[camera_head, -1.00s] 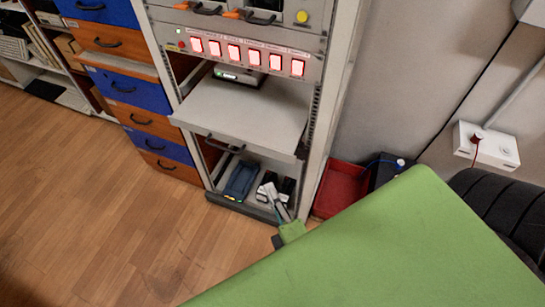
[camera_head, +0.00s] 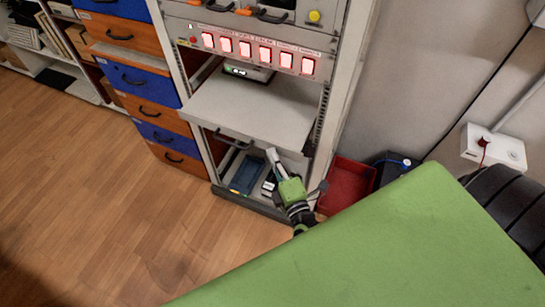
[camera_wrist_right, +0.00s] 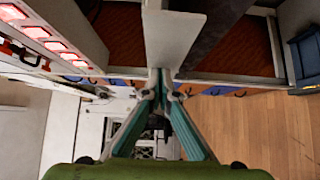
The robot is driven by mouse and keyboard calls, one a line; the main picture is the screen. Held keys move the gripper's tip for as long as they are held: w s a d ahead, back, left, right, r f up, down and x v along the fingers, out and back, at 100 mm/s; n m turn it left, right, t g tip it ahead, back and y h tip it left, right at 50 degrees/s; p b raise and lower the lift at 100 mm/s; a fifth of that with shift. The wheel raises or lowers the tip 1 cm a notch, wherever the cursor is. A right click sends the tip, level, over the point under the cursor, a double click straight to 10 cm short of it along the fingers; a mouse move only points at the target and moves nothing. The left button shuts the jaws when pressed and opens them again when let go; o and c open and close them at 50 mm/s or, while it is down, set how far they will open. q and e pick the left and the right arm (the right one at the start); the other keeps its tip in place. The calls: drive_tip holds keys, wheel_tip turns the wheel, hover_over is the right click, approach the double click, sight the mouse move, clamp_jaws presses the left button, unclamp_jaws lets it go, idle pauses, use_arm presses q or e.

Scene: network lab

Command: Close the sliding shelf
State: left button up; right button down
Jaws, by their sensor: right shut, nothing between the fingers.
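The sliding shelf (camera_head: 255,108) is a light grey tray pulled out of the rack, with a black handle (camera_head: 232,139) on its front. A small dark device with a lit display (camera_head: 248,72) sits at its back. My right gripper (camera_head: 273,155) is shut and empty, with its tips just below and in front of the shelf's front edge, right of the handle. I cannot tell whether it touches the shelf. In the right wrist view the fingers meet at their tips (camera_wrist_right: 159,78), close to a pale panel edge. My left gripper is not in view.
Red lit switches (camera_head: 247,47) are on the rack panel above the shelf. A blue tray (camera_head: 246,174) lies on the rack's bottom level. Blue and orange drawers (camera_head: 150,112) stand to the left. A red bin (camera_head: 347,186) is to the right. The wooden floor (camera_head: 90,200) in front is clear.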

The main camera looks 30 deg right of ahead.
sight(286, 133)
drive_tip(key=w+d, duration=0.4)
drive_tip(key=d, duration=0.1)
drive_tip(key=w+d, duration=0.2)
drive_tip(key=shift+d, duration=0.3)
drive_tip(key=shift+s+r, duration=0.1)
drive_tip(key=shift+r, duration=0.05)
